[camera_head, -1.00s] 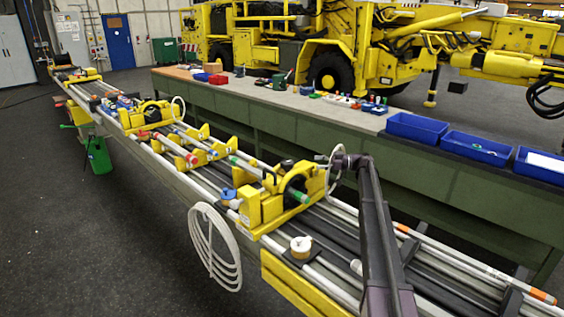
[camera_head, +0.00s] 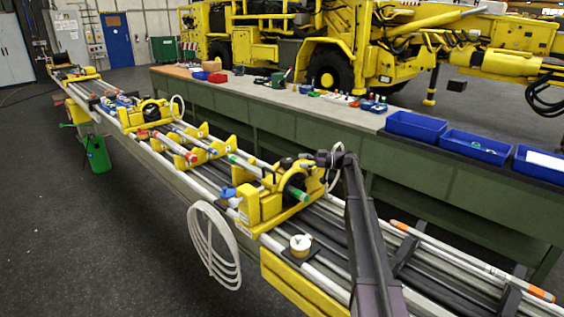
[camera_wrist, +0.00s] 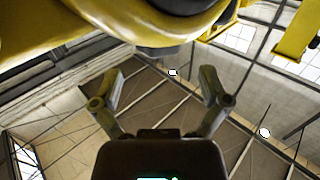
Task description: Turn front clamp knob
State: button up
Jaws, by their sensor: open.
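The front clamp (camera_head: 268,204) is a yellow housing on the rail in the middle of the head view, with a dark round centre and a green-ended bar through it. A small black knob-like part (camera_head: 287,163) sits on its top. My gripper (camera_wrist: 158,88) is open and empty in the wrist view, its two fingers spread apart. A large curved yellow part (camera_wrist: 60,25) with a dark piece (camera_wrist: 180,7) fills the top of that view, beyond the fingertips. In the head view my wrist is at the clamp's upper right; the fingers are too small to make out, and contact cannot be told.
A white hose coil (camera_head: 213,240) hangs at the rail's near side. A roll of tape (camera_head: 300,243) lies on a dark plate in front of the clamp. A second yellow clamp (camera_head: 150,114) stands farther along. The green workbench (camera_head: 340,140) runs behind, with blue bins (camera_head: 415,127).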

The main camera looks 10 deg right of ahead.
aim_at(282, 160)
jog(key=a, duration=0.5)
jog(key=w+a, duration=0.1)
jog(key=a, duration=0.1)
jog(key=shift+w+a, duration=0.1)
jog(key=shift+a, duration=0.2)
jog(key=shift+c, duration=0.2)
jog(key=c, duration=0.9)
